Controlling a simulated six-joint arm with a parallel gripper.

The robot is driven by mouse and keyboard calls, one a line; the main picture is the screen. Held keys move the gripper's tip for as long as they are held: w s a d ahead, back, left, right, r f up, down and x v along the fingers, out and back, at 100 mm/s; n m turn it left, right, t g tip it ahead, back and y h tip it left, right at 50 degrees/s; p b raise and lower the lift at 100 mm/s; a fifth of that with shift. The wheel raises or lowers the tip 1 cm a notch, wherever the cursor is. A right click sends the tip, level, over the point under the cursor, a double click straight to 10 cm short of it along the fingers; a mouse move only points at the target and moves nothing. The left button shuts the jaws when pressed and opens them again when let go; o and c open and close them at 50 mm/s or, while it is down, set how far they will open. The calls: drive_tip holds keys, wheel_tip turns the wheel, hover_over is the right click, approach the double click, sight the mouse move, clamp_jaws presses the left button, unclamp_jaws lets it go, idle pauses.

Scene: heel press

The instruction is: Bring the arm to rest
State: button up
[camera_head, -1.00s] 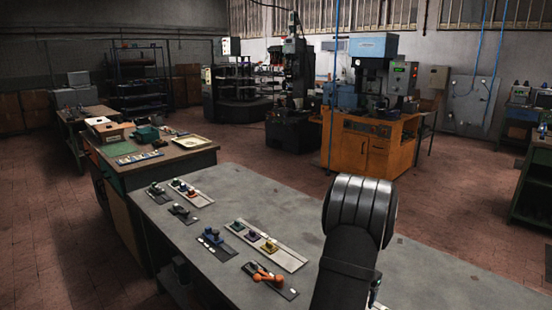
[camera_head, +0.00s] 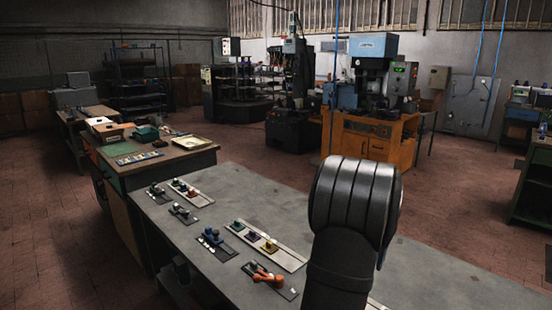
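My arm shows in the head camera view as a dark, ribbed joint cover (camera_head: 355,205) with a black link below it, at the lower middle right. It stands in front of the grey workbench (camera_head: 420,275) and hides part of its top. My gripper is not visible in this view, so its fingers and anything in them cannot be seen.
Strips with small coloured parts lie on the bench, among them a long pale strip (camera_head: 288,259) and a dark strip with an orange part (camera_head: 266,275). A cluttered side table (camera_head: 180,155) stands behind at left. An orange press cabinet (camera_head: 368,140) stands further back. The bench's right part looks bare.

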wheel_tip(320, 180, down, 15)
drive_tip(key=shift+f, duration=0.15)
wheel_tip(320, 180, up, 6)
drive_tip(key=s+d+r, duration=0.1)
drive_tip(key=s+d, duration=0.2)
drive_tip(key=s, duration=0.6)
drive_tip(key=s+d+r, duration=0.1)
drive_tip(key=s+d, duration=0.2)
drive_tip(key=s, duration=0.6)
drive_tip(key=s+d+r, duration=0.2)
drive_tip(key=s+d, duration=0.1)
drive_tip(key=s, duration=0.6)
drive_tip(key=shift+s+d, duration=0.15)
